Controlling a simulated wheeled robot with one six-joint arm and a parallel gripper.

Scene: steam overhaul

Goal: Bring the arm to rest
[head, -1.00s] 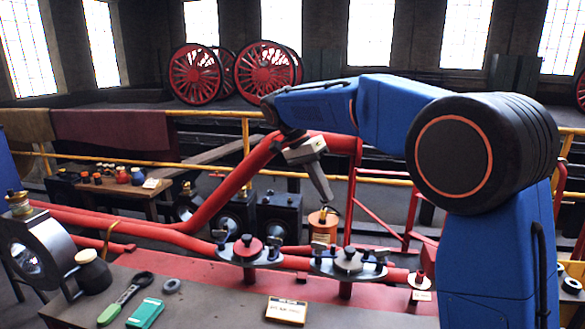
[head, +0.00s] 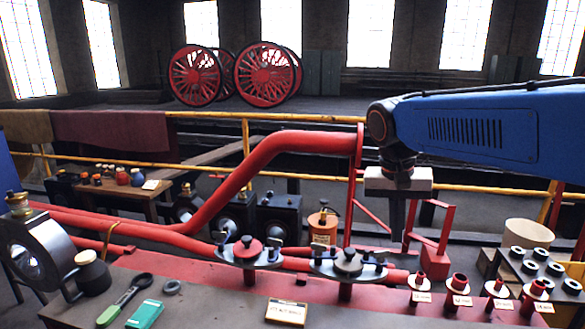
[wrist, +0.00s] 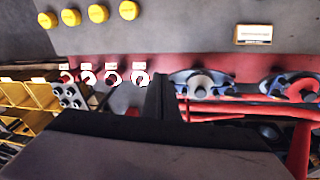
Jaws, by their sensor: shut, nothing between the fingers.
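My gripper (head: 396,232) hangs from my blue arm at the right of the head view, fingers pointing down, above and behind the bench's far edge. It is shut with nothing in it. In the wrist view my gripper (wrist: 160,88) shows as a dark shape at the centre, its fingers together. It appears apart from the fittings around it.
The red bench (head: 225,300) carries two clamped flanges (head: 248,252), a green-handled tool (head: 124,299), a label plate (head: 286,311) and several red-necked fittings (head: 459,288). A rack of rings (head: 541,268) stands at right. Red pipes (head: 200,238) and a yellow railing (head: 247,150) lie behind.

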